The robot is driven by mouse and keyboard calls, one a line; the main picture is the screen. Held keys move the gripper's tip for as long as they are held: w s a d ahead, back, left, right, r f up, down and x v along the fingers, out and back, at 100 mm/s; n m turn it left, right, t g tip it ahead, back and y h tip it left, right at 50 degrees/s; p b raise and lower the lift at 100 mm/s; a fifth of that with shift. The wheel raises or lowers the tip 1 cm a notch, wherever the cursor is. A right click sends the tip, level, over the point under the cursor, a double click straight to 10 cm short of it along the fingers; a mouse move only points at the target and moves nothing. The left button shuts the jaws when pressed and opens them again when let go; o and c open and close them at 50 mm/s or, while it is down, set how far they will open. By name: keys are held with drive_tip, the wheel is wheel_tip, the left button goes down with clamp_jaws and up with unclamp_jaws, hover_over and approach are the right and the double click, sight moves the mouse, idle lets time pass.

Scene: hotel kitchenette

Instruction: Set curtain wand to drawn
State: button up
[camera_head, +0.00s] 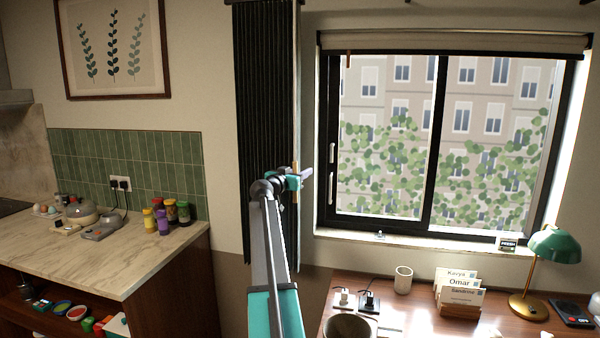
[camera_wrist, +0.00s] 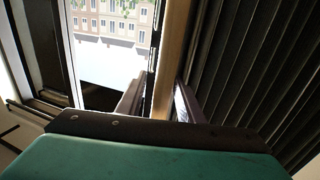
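The dark pleated curtain (camera_head: 265,90) hangs gathered in a narrow bunch left of the window; its folds fill the right of the wrist view (camera_wrist: 250,70). The light wooden wand (camera_head: 295,168) hangs upright at the curtain's right edge. In the wrist view the wand (camera_wrist: 172,50) runs down between my two fingers. My gripper (camera_head: 305,179) is at the wand's height, with one finger on each side of it. A narrow gap shows between the left finger and the wand; the right finger is very close to it, and contact is unclear. The wand's lower end is hidden in the wrist view.
The black-framed window (camera_head: 430,140) is uncovered, with a rolled blind (camera_head: 450,41) at its top. Below stands a desk (camera_head: 410,315) with a cup (camera_head: 403,280), card holder (camera_head: 460,311) and green lamp (camera_head: 554,245). A kitchen counter (camera_head: 110,262) stands left.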

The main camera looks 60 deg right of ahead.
clamp_jaws()
drive_tip(key=shift+f, duration=0.1)
idle(0.3)
